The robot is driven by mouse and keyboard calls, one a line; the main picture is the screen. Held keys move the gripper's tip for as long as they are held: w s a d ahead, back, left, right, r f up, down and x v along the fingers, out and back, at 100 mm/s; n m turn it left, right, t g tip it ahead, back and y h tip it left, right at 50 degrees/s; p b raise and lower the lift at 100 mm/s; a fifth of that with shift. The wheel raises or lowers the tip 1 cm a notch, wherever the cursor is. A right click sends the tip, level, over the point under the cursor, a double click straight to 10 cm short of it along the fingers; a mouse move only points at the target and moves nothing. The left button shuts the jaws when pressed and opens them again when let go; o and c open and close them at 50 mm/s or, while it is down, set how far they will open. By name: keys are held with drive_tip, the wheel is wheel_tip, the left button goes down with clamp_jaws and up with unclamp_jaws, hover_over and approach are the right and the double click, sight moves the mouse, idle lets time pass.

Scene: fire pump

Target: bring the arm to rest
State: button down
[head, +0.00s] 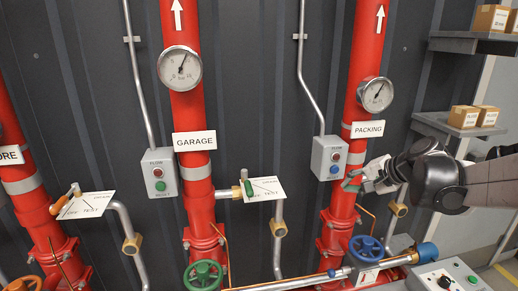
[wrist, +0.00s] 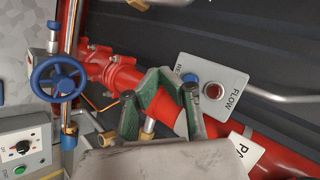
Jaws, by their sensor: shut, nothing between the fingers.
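My gripper (head: 351,182) is at the end of my arm, which reaches in from the right in the head view. It is shut and empty, in front of the lower part of the red PACKING pipe (head: 367,45). In the wrist view my gripper's green and grey fingers (wrist: 168,78) show against that red pipe, beside the grey FLOW box (wrist: 212,86). I cannot tell whether the fingers touch the pipe. The FLOW box (head: 329,160) is just above and left of my gripper in the head view.
A blue handwheel (head: 366,249) is below my gripper. The GARAGE pipe (head: 189,112), with a tilted white test plate (head: 263,189) and a green handwheel (head: 203,275), stands to the left. A control box (head: 450,277) is at lower right. Shelves with cartons (head: 463,117) are at right.

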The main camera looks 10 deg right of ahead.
drive_tip(key=s+a+f+n+g+h+b, duration=0.1)
drive_tip(key=s+a+f+n, duration=0.3)
drive_tip(key=s+a, duration=0.4)
drive_tip(key=s+a+f+n+h+b, duration=0.2)
drive_tip(key=s+a+f+n+b, duration=0.2)
drive_tip(key=s, duration=0.9)
drive_tip(key=a+n, duration=0.3)
drive_tip(key=a, duration=0.2)
drive_tip(key=shift+s+a+f+g+h+b, duration=0.25)
drive_tip(key=shift+s+f+g+h+b, duration=0.05)
drive_tip(key=shift+f+g+h, duration=0.1)
